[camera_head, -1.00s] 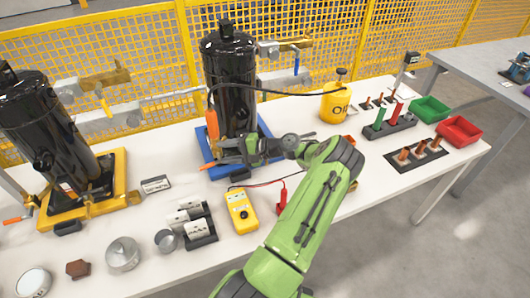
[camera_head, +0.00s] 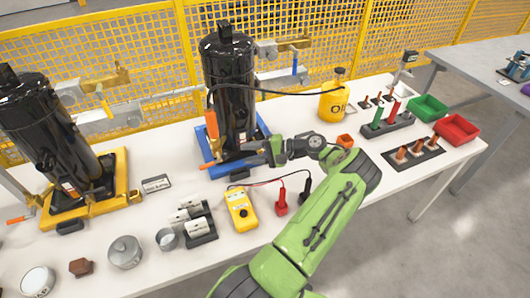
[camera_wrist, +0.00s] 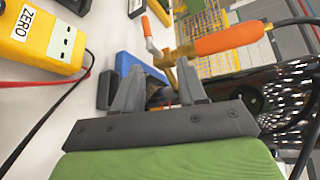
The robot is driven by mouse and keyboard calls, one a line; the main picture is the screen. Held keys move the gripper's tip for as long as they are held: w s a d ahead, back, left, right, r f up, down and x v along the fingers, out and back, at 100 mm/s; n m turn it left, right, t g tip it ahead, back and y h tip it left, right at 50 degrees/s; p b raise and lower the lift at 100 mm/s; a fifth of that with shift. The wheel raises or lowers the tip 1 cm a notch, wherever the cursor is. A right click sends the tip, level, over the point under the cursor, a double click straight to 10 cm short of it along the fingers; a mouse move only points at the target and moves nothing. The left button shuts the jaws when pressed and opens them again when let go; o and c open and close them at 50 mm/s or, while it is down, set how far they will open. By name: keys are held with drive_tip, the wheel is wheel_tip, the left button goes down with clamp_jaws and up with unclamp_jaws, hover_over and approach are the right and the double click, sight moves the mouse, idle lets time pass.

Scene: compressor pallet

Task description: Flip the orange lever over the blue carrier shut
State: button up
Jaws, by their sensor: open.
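The blue carrier (camera_head: 262,133) stands on the white table under a tall black compressor (camera_head: 232,85). Its orange lever (camera_head: 212,124) points up at the carrier's left front, beside the compressor. In the wrist view the lever's orange handle (camera_wrist: 232,38) lies beyond the fingers, to the upper right, joined to a brass-coloured bracket (camera_wrist: 183,72). A smaller orange-tipped piece (camera_wrist: 155,10) shows left of it. My gripper (camera_head: 245,152) is open and empty at the carrier's front right. Its fingers (camera_wrist: 160,85) point toward the bracket; whether they touch it is unclear.
A yellow meter (camera_head: 240,210) with red and black leads lies in front. A yellow oil can (camera_head: 333,103) stands to the right. A yellow carrier (camera_head: 118,183) with another compressor is at the left. A yellow mesh fence (camera_head: 130,45) runs behind the table.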

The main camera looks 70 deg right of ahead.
drive_tip(key=v, duration=0.4)
drive_tip(key=shift+s+d+f, duration=0.15)
drive_tip(key=shift+s+f, duration=0.1)
drive_tip(key=shift+f, duration=0.05)
drive_tip(key=shift+p, duration=0.35)
